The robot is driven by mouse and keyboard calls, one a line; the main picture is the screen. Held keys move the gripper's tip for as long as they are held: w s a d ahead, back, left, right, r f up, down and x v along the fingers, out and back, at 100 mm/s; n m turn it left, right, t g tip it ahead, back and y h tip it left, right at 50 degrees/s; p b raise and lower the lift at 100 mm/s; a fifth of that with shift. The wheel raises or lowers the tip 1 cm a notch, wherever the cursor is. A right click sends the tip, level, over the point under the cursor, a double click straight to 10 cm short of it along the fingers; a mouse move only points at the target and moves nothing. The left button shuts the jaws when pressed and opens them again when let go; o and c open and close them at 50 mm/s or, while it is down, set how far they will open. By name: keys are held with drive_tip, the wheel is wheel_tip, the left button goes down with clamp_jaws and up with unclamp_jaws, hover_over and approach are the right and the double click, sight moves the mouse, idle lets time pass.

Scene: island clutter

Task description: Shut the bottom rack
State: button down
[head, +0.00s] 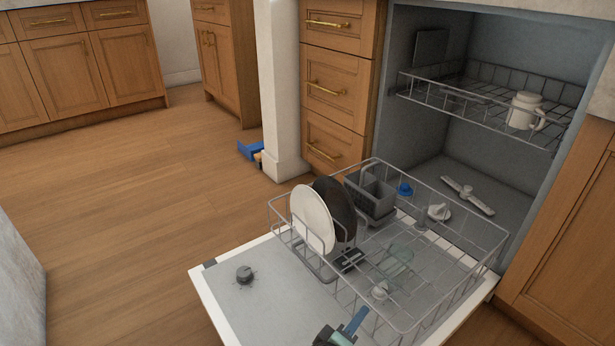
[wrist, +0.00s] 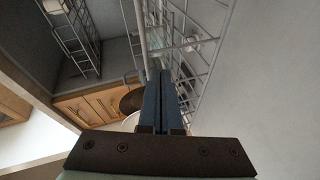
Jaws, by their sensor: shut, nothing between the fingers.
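The bottom rack (head: 470,222) is a grey wire basket pulled out over the open dishwasher door (head: 275,300). It holds a white plate (head: 312,220), a dark plate (head: 338,205), a grey cutlery basket (head: 371,193) and a clear glass item (head: 397,260). My gripper (head: 358,316) is at the bottom of the head view, by the rack's near side. Its blue fingers are shut with nothing between them. In the wrist view my gripper (wrist: 158,75) points at the rack's wires (wrist: 185,50); I cannot tell whether the fingertips touch them.
The upper rack (head: 475,104) is inside the dishwasher and holds a white mug (head: 525,110). Wooden drawers (head: 338,85) stand left of the opening, a wooden cabinet (head: 568,235) right. A blue object (head: 250,150) lies on the floor by the white post. The floor at left is clear.

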drive_tip(key=shift+w+d, duration=0.5)
drive_tip(key=shift+d, duration=0.2)
